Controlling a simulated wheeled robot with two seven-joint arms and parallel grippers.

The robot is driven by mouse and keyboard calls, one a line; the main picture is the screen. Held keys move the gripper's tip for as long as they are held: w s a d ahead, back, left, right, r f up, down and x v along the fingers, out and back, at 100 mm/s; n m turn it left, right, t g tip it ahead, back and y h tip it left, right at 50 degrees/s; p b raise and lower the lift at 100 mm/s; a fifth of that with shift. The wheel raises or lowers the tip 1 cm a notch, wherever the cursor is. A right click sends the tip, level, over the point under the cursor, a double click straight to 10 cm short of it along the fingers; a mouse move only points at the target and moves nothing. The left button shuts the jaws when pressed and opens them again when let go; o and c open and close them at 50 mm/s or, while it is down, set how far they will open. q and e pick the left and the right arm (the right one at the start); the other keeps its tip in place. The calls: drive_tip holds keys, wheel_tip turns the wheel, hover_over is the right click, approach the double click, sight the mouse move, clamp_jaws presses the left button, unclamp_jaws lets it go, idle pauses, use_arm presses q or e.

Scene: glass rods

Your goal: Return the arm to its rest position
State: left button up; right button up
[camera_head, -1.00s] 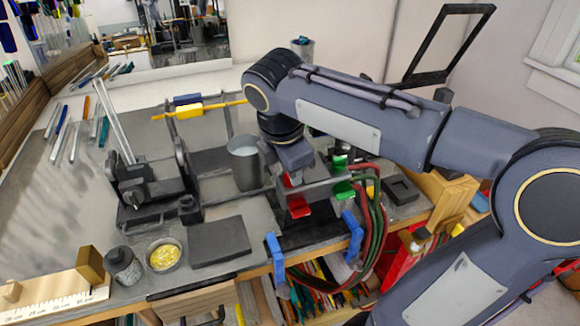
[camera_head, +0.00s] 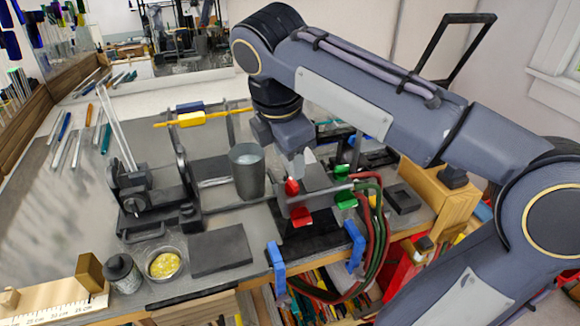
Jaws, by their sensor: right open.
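My right arm (camera_head: 345,105) reaches in from the right side of the bench. Its right gripper (camera_head: 299,166) points down above the burner stand, just behind the red and green knobs. The fingers are partly blurred against the bench, and I see nothing held between them. A red knob (camera_head: 301,217) and a green knob (camera_head: 346,200) sit at the front of the black stand. My left gripper is not in view.
A grey metal cup (camera_head: 247,172) stands left of the gripper. A black clamp device (camera_head: 150,197) holds upright glass rods (camera_head: 119,130). Blue clamps (camera_head: 276,268) and red and green hoses (camera_head: 376,235) edge the bench front.

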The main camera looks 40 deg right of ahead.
drive_tip(key=shift+s+a+r, duration=0.1)
drive_tip(key=shift+r, duration=0.3)
use_arm(q)
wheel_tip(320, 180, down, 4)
drive_tip(key=b, duration=0.4)
use_arm(e)
drive_tip(key=s+a+f+m+t+y, duration=0.2)
drive_tip(key=s+f+m, duration=0.3)
drive_tip(key=f+m, duration=0.4)
drive_tip(key=s+a+f+m+t+y, duration=0.1)
drive_tip(key=s+a+f+m+y, duration=0.3)
drive_tip(key=f+m, duration=0.5)
wheel_tip(320, 180, down, 4)
drive_tip(key=shift+s+a+f+t, duration=0.25)
drive_tip(key=shift+s+a+t, duration=0.2)
drive_tip(key=shift+s, duration=0.65)
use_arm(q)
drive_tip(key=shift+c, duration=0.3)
use_arm(e)
drive_tip(key=shift+c, duration=0.2)
